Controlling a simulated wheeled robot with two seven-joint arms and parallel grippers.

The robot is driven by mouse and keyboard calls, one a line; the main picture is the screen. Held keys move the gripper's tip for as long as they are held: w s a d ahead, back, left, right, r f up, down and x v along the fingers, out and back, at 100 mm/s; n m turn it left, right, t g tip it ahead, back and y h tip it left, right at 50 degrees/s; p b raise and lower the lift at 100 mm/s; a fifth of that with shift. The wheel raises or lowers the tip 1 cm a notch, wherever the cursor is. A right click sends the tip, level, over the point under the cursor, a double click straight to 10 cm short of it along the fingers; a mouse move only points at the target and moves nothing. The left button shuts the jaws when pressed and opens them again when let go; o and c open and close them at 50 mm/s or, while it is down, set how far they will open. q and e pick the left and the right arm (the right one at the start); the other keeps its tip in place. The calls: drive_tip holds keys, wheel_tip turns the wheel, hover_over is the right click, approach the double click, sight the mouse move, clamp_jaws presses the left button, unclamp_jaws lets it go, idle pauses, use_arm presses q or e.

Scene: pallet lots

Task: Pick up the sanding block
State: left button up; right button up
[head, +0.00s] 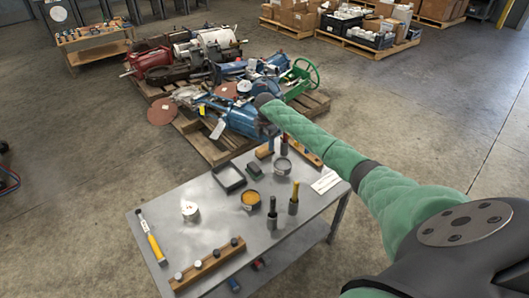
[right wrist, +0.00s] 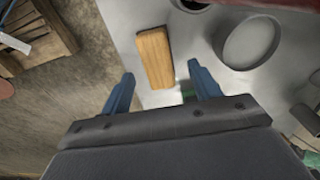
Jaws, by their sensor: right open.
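A tan wooden block, which looks like the sanding block (head: 264,151), lies near the far edge of the grey metal table (head: 205,235). In the right wrist view the block (right wrist: 155,58) lies on the table, its near end between the line of my fingertips. My right gripper (right wrist: 160,72) is open and empty, with one blue finger on each side, apart from the block. In the head view my right arm reaches over the table, and the gripper at its end is small and hard to make out. My left gripper is not in view.
Close to the block stand a dark bottle (head: 284,147), a grey tin (head: 281,167) and a dark green block (head: 254,171). A black tray (head: 241,183) and an orange-filled tin (head: 250,204) are nearer. A loaded pallet (head: 205,146) stands beyond the table.

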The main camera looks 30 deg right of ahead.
sight(265, 147)
drive_tip(key=f, duration=0.4)
drive_tip(key=shift+w+f, duration=0.2)
drive_tip(key=shift+f, duration=0.05)
drive_tip(key=shift+c, duration=0.2)
drive_tip(key=c, duration=1.1)
drive_tip(key=shift+o, duration=0.2)
wheel_tip(265, 147, up, 10)
drive_tip(key=shift+r, duration=0.1)
